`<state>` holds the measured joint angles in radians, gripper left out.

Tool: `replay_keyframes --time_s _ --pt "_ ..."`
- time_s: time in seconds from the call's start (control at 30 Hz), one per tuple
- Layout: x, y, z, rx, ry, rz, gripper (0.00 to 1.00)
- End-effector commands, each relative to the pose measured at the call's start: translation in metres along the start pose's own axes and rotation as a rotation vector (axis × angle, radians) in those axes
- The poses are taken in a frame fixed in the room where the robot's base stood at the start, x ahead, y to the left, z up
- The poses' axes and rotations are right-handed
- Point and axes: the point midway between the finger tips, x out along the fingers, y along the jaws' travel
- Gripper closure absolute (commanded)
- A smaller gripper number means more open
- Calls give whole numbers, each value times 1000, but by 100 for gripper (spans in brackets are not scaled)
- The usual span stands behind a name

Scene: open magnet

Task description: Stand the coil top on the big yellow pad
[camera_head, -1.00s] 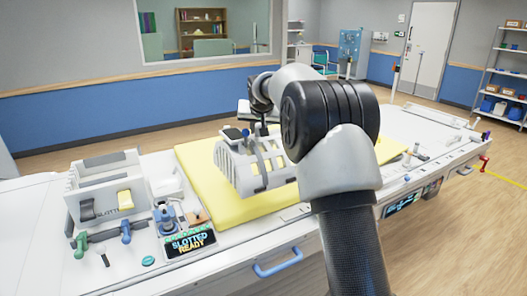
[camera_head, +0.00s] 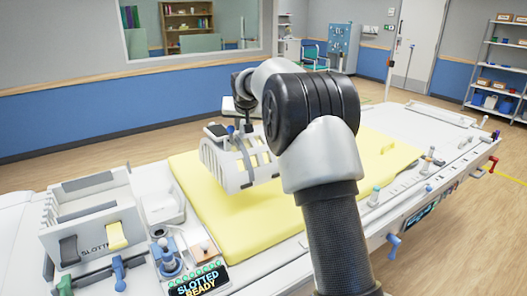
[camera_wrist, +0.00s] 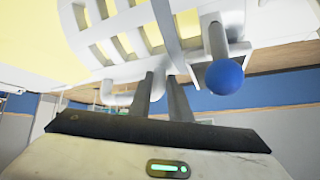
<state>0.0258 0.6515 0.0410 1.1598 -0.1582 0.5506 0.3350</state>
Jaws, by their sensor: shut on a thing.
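The coil top (camera_head: 230,165) is a white, curved, slotted cage. In the head view it is over the left half of the big yellow pad (camera_head: 240,225), upright or nearly so; I cannot tell whether its lower edge touches the pad. My gripper (camera_wrist: 163,82) is shut on the coil top at its upper side, and my arm hides part of that grip in the head view. In the wrist view the coil top (camera_wrist: 130,30) fills the upper middle, with a blue ball knob (camera_wrist: 225,77) beside the fingers.
A white slotted rack (camera_head: 90,215) stands left of the pad, next to a blue fixture (camera_head: 168,258) and a sign (camera_head: 196,281) reading "SLOTTED READY". Small pegs (camera_head: 430,157) line the table's right side. The pad's front and right parts look clear.

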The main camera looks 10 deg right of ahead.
Motion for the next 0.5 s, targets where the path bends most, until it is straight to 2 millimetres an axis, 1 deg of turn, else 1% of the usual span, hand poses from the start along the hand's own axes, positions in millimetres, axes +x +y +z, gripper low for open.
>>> replay_keyframes --time_s 0.2,0.37,0.5 --pt "21 3 20 1 4 -1 100" --pt "29 4 27 0 6 -2 100" --pt "41 6 40 -1 3 -1 100"
